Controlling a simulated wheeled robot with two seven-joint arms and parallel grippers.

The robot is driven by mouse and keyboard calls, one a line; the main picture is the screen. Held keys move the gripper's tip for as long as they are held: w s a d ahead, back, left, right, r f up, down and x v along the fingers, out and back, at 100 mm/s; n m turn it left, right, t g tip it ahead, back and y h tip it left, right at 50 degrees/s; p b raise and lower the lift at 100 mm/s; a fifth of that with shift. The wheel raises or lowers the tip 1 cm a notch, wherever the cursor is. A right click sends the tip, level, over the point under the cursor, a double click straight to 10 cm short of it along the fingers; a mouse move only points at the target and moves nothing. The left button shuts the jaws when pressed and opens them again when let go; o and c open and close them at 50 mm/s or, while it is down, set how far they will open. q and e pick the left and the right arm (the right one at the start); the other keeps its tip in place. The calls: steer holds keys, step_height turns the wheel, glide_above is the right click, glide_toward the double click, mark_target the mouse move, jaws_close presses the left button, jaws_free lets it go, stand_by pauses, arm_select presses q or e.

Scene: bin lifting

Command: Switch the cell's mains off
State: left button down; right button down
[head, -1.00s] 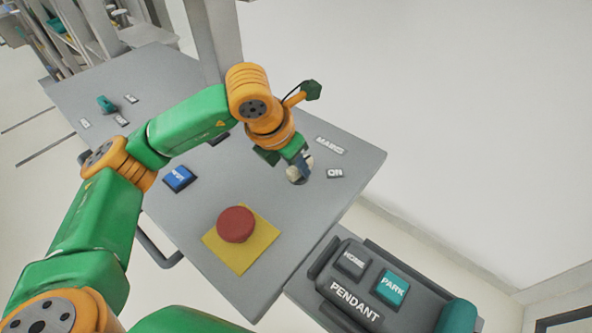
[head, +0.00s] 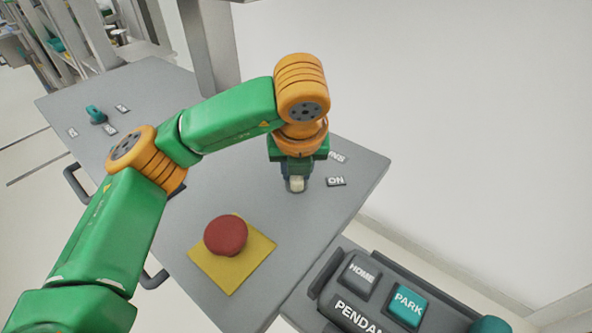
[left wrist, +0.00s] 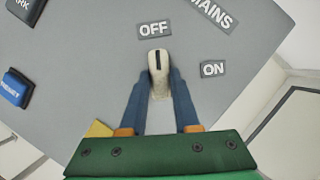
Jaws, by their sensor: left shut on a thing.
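The mains switch is a cream knob with a dark line, seen in the left wrist view (left wrist: 158,80) and, mostly covered, in the head view (head: 297,185). Its dark line points up to the OFF label (left wrist: 154,29) in the wrist view. The ON label (left wrist: 212,69) is to the knob's right, and the MAINS label (left wrist: 212,14) is above that. My left gripper (left wrist: 159,84) is shut on the knob, one blue finger on each side. In the head view my left gripper (head: 296,182) points down at the panel and hides OFF. My right gripper is not in view.
A red mushroom button (head: 226,235) on a yellow plate stands near the panel's front edge. A pendant (head: 352,312) with HOME and PARK keys is at the lower right. A teal rotary switch (head: 96,115) is at far left. A blue button (left wrist: 18,86) shows in the wrist view.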

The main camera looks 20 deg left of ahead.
arm_select(q)
steer(key=shift+n, duration=0.5)
steer(key=c, duration=0.6)
jaws_free()
steer(key=shift+c, duration=0.2)
steer(key=v, duration=0.7)
steer(key=shift+d, duration=0.15)
